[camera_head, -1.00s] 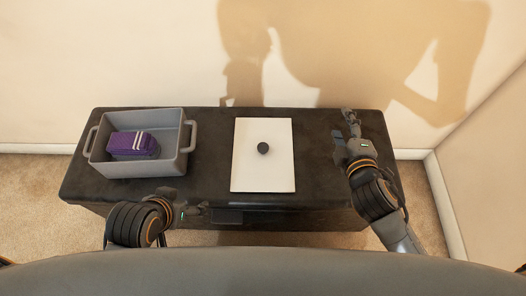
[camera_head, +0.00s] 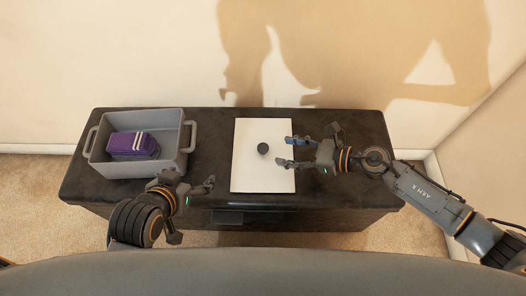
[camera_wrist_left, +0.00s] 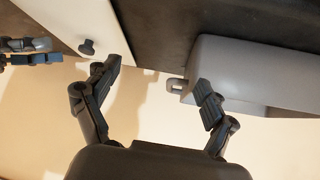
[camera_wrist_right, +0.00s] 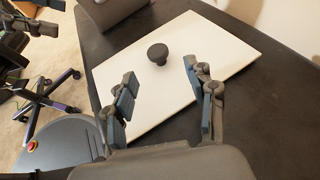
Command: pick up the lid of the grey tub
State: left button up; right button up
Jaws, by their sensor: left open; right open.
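The lid is a flat white rectangular board (camera_head: 262,175) with a round dark knob (camera_head: 263,149) at its middle, lying on the dark chest. The grey tub (camera_head: 172,170) stands open on the left of the chest. A purple item with white stripes (camera_head: 133,144) lies inside it. My right gripper (camera_head: 288,152) is open and empty at the lid's right edge, pointing left toward the knob. In the right wrist view the knob (camera_wrist_right: 157,53) shows beyond the open fingers. My left gripper (camera_head: 197,182) is open and empty near the chest's front edge, between tub and lid.
The dark chest top (camera_head: 352,125) is bare to the right of the lid and in the strip between tub and lid. A wall stands close behind it. An office chair (camera_wrist_right: 44,100) shows at the left of the right wrist view.

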aim_at(263, 147)
jog(key=x, duration=0.3)
jog(key=shift+w+a, duration=0.15)
jog(key=shift+a, duration=0.1)
jog(key=x, duration=0.3)
jog(key=shift+a+b, duration=0.3)
jog(key=shift+a, duration=0.15)
jog(key=shift+w+a+f, duration=0.2)
jog(key=shift+a+f, duration=0.05)
jog(key=shift+a, duration=0.15)
pick_arm(q)
jog(key=w+r+t, duration=0.1)
jog(key=w+d+r, duration=0.1)
jog(key=shift+w+t, duration=0.3)
jog(key=shift+t, duration=0.1)
pick_arm(e)
grip_shut()
